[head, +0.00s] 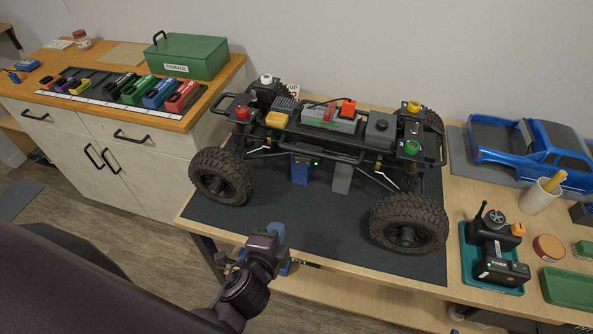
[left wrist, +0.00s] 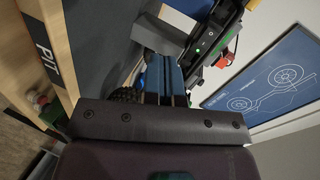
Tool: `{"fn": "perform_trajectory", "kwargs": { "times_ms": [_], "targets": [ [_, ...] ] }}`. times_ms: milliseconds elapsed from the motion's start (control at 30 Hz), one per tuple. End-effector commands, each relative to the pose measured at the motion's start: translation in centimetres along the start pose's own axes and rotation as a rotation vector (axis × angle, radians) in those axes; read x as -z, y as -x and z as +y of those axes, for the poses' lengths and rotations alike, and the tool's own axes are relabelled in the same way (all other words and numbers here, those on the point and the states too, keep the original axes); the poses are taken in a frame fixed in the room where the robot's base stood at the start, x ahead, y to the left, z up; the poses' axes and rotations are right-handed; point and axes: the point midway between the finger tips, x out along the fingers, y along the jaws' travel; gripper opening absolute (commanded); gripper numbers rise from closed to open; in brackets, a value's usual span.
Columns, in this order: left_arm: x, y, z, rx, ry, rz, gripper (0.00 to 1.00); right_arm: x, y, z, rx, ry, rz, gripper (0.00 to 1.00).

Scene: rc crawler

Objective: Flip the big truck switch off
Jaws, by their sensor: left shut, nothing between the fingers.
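The big truck (head: 320,125) is a bare crawler chassis with large black tires, standing on a dark mat (head: 300,225). A small green light (head: 314,163) shows on its near side, above a blue block (head: 301,172) and a grey block (head: 342,180). The light also shows in the left wrist view (left wrist: 197,50). I cannot make out the switch lever or its position. My left gripper (head: 276,231) is near the mat's front edge, in front of the truck and apart from it. Its blue fingers (left wrist: 165,80) are shut and empty. My right gripper is not seen.
A blue truck body (head: 530,150) lies on the right, with a transmitter (head: 495,250) in a teal tray and a pencil cup (head: 540,196) nearby. A side cabinet at left holds a green storage box (head: 188,56) and colored packs. The front mat is clear.

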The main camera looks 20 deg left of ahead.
Motion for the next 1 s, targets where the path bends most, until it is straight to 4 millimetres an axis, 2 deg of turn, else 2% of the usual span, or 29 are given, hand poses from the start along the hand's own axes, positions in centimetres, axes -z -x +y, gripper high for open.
{"fn": "perform_trajectory", "kwargs": {
  "times_ms": [300,600,800,1000],
  "targets": [
    [2.3,0.1,-2.2,0.132,-0.724,-0.075,0.0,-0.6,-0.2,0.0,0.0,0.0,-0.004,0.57],
    [3.0,0.9,-4.3,0.207,-1.401,-0.229,0.0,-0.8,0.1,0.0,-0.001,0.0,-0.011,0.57],
    [2.8,1.1,-4.8,0.203,-1.649,-0.294,0.0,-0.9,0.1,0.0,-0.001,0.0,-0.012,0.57],
    [2.8,1.1,-4.8,0.192,-1.721,-0.305,0.0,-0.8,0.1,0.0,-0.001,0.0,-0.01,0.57]
  ]
}}
